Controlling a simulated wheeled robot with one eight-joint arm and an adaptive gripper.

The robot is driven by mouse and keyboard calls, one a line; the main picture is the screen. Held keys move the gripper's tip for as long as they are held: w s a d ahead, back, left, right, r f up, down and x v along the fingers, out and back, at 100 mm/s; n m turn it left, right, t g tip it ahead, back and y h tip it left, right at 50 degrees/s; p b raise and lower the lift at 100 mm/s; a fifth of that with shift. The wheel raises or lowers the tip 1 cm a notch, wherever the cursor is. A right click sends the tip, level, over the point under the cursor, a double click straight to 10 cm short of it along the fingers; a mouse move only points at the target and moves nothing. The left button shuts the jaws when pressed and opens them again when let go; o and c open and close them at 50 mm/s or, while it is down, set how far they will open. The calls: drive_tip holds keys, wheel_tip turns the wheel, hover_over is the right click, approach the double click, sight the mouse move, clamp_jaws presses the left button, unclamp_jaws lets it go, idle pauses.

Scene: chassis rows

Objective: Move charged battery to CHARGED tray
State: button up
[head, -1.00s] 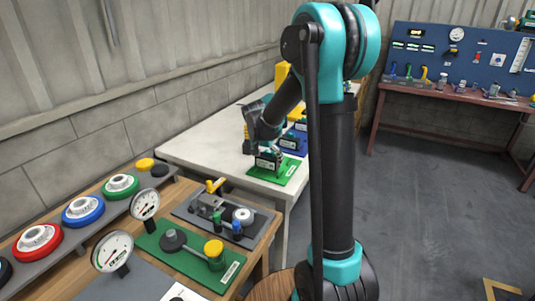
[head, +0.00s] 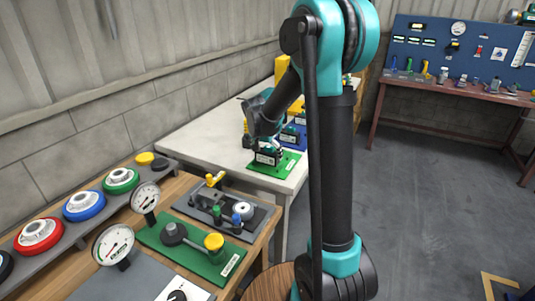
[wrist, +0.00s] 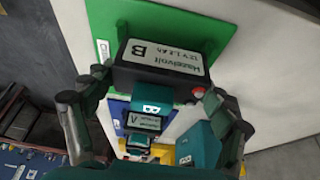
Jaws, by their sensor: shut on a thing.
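A dark battery (wrist: 155,62) with a white label and a large letter B sits between the fingers of my gripper (wrist: 152,92) in the wrist view. My gripper is shut on its sides. The battery is over the green tray (wrist: 215,42), whose edge lettering is only partly readable. In the head view the battery (head: 268,157) is low at the green tray (head: 286,165), below my gripper (head: 265,142). I cannot tell whether it touches the tray. Another battery (wrist: 145,122) marked A is on the blue tray (wrist: 116,104).
The trays stand in a row on a white table (head: 205,135), with yellow items behind the blue tray. In front is a wooden bench with gauges (head: 113,245), coloured dials and a green mat (head: 195,250). A workbench (head: 450,90) stands at the back right. Open floor lies between.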

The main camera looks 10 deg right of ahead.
drive_tip(key=shift+f, duration=0.9)
drive_tip(key=o, duration=1.7)
drive_tip(key=shift+o, duration=0.2)
drive_tip(key=shift+f, duration=0.1)
drive_tip(key=v, duration=1.2)
drive_tip(key=s+d+f+n+y, duration=0.1)
drive_tip(key=s+f, duration=0.3)
drive_tip(key=s, duration=0.4)
drive_tip(key=s+d+f+n+y, duration=0.1)
drive_tip(key=s+d+f+n, duration=0.2)
drive_tip(key=s, duration=0.6)
drive_tip(key=s+d+f+n, duration=0.3)
drive_tip(key=s+f, duration=0.3)
drive_tip(key=s, duration=0.3)
drive_tip(key=shift+s+f+y, duration=0.25)
drive_tip(key=shift+y, duration=0.15)
